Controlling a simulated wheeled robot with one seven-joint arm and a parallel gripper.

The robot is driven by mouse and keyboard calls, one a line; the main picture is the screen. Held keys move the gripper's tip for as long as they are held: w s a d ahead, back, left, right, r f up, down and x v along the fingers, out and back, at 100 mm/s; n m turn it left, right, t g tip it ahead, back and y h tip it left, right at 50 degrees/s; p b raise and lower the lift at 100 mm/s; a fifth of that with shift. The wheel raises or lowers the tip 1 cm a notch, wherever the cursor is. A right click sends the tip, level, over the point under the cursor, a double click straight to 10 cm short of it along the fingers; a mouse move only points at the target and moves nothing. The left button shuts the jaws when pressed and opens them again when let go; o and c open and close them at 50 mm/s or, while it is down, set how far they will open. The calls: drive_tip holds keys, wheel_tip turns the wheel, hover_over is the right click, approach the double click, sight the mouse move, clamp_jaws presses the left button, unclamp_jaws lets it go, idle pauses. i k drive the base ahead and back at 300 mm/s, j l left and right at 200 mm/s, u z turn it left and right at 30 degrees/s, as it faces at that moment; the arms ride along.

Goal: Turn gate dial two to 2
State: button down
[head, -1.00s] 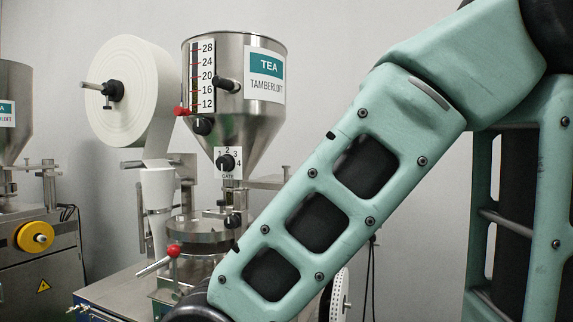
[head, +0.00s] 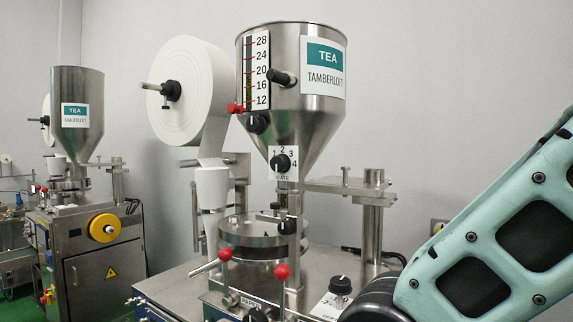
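The near hopper (head: 318,110) carries a TEA TAMBERLOFT label and a red-marked level scale. A second packer hopper (head: 78,130) stands farther back at left; no gate dial can be made out on it. My gripper is out of view; only my pale green arm shows at lower right.
A white paper roll (head: 188,92) stands left of the near hopper. Red-knobbed levers (head: 225,255), a round turntable (head: 250,238) and a black dial (head: 340,285) sit below the hopper. A steel post (head: 373,225) rises at right, near my arm.

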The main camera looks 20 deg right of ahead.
sight(281, 164)
drive_tip(key=i+j+u, duration=0.15)
drive_tip(key=u, duration=0.25)
drive_tip(key=i+j+u, duration=0.15)
drive_tip(key=u, duration=0.25)
drive_tip(key=i+l+u, duration=0.15)
drive_tip(key=u, duration=0.3)
